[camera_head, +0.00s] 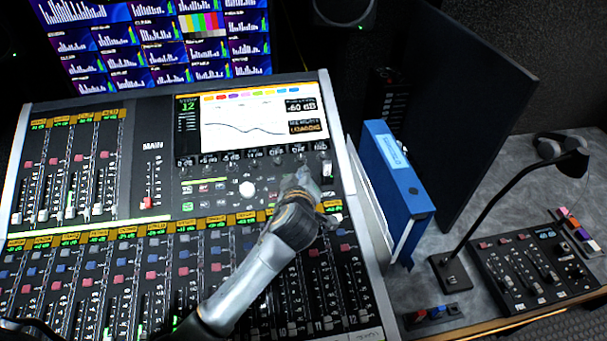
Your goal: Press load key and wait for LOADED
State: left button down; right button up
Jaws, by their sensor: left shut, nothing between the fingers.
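A large mixing console (130,225) fills the left and middle of the view. Its screen (240,128) shows a curve, and at its right an orange status field (304,127) with small text that seems to read LOADING. My left arm comes up from the bottom, and my left gripper (303,180) is shut and empty over the console's upper right, below the screen. Its fingertips are close to the panel; I cannot tell whether they touch it. The gripper covers part of the panel, and I cannot make out the load key. My right gripper is not in view.
A blue binder (398,185) stands right of the console, beside a dark upright panel (470,105). Farther right are a desk lamp (500,205), a small control panel (535,268) and headphones (552,145). A wall of monitors (155,45) is behind. Grey desktop is free behind the lamp.

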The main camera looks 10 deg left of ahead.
pick_arm(q)
jog(key=shift+s+d+r+p, duration=0.1)
jog(key=shift+s+r+p, duration=0.2)
jog(key=shift+r+p, duration=0.3)
jog(key=shift+r, duration=0.1)
jog(key=r+p, duration=0.1)
jog(key=s+r+p, duration=0.1)
jog(key=r, duration=0.1)
jog(key=r+p, duration=0.1)
jog(key=shift+s+d+r+p, duration=0.3)
jog(key=shift+s+d+p, duration=0.1)
dwell(0.6)
